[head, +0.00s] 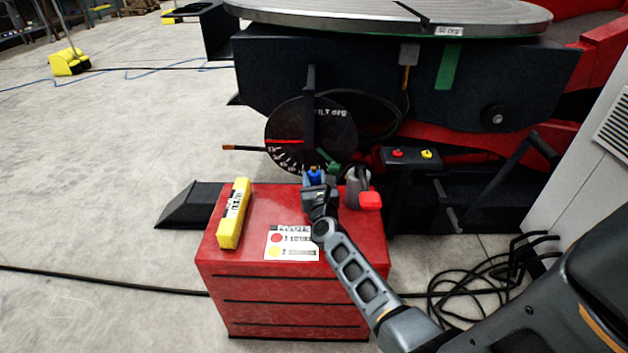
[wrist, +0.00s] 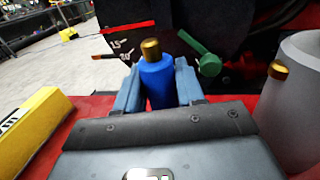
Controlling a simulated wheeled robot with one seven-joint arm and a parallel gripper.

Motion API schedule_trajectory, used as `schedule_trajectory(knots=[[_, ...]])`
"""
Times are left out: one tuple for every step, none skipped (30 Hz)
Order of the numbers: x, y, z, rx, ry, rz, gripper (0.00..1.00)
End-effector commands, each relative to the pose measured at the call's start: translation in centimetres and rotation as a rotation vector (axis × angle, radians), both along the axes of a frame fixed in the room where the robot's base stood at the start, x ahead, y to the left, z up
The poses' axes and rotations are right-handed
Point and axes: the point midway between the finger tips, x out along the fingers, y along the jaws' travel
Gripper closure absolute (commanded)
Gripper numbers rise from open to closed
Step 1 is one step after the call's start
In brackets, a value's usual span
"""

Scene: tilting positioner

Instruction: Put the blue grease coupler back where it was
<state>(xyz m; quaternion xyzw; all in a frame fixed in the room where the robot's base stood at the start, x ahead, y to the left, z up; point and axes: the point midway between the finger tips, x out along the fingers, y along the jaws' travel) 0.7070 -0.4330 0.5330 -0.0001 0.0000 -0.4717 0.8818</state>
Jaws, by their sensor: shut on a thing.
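The blue grease coupler (wrist: 157,82) has a brass top and stands upright between my gripper's fingers in the wrist view. In the head view the coupler (head: 315,177) shows as a small blue piece at the back edge of the red cabinet top. My gripper (wrist: 158,88) is shut on it, one finger on each side. In the head view my gripper (head: 316,190) is over the back part of the red cabinet (head: 225,262). The coupler's lower end is hidden, so I cannot tell whether it touches the cabinet top.
A yellow level-like bar (head: 233,213) lies left on the cabinet, beside a printed card (head: 291,244). A grey container (head: 356,186) and a red piece (head: 370,200) are close at right. A dark tilt dial (head: 290,130) and green handle (wrist: 210,65) stand just behind.

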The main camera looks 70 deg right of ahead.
Motion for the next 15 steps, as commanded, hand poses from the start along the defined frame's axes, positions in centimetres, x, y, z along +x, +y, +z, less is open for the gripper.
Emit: schedule_trajectory(knots=[[0.01, 0.01, -0.27, -0.001, -0.001, 0.000, 1.00], [0.02, 0.01, -0.34, 0.000, -0.001, 0.000, 1.00], [0.02, 0.01, -0.44, 0.000, -0.001, 0.000, 1.00], [0.02, 0.01, -0.51, 0.001, -0.001, 0.000, 1.00], [0.02, 0.01, -0.58, 0.001, -0.001, 0.000, 1.00], [0.02, 0.01, -0.67, 0.001, -0.001, 0.000, 1.00], [0.02, 0.02, -0.74, 0.001, -0.001, 0.000, 1.00], [0.02, 0.02, -0.81, 0.001, -0.001, 0.000, 1.00], [0.02, 0.02, -0.90, 0.000, 0.000, 0.001, 1.00], [0.02, 0.02, -0.97, 0.000, 0.000, 0.001, 1.00], [0.02, 0.02, -1.04, 0.000, 0.000, 0.001, 1.00], [0.02, 0.02, -1.08, 0.000, 0.000, 0.001, 1.00], [0.02, 0.02, -1.03, 0.000, 0.000, 0.001, 1.00], [0.02, 0.01, -0.97, 0.000, 0.000, 0.000, 1.00], [0.01, 0.03, -1.00, -0.001, 0.001, 0.001, 0.61]])
